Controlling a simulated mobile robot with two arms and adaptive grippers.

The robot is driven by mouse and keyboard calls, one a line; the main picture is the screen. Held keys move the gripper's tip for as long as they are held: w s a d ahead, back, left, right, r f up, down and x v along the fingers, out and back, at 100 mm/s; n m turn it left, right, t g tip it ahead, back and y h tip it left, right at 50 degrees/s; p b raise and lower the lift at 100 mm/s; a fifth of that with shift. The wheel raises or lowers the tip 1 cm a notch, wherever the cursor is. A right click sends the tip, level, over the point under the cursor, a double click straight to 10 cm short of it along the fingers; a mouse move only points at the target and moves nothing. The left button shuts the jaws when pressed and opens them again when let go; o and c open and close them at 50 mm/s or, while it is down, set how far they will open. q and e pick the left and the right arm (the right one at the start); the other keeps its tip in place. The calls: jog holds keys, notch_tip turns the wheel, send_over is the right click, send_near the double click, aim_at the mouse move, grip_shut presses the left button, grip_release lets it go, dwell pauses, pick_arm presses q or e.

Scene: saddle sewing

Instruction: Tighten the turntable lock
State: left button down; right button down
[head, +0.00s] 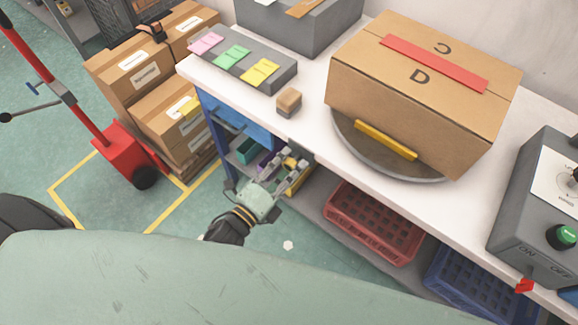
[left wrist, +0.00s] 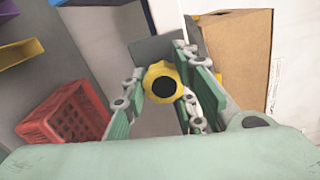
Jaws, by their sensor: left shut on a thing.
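The turntable lock is a round yellow knob with a black centre (left wrist: 163,84), mounted at the bench front edge. In the head view the yellow knob (head: 290,162) is partly covered by fingers. My left gripper (head: 288,172) is shut on the knob, with a finger on either side of it in the left wrist view (left wrist: 163,92). The grey round turntable (head: 430,176) lies on the white bench top, with a large cardboard box (head: 400,100) on it. A yellow bar (head: 386,140) sits along the box's front side. My right gripper is not in view.
A small wooden block (head: 289,101) and a grey slab with coloured notes (head: 237,62) are on the bench. A grey control box (head: 530,200) stands at the right. Red (head: 375,222) and blue crates (head: 465,290) sit below the bench top.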

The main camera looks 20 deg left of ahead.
pick_arm(q)
jog(key=shift+s+f+m, duration=0.25)
jog(key=shift+f+m, duration=0.05)
jog(key=shift+f, duration=0.2)
jog(key=c, duration=1.5)
grip_release()
jog(key=shift+w, duration=0.1)
jog(key=shift+r, duration=0.1)
jog(key=shift+r, duration=0.15)
jog(key=v, duration=1.2)
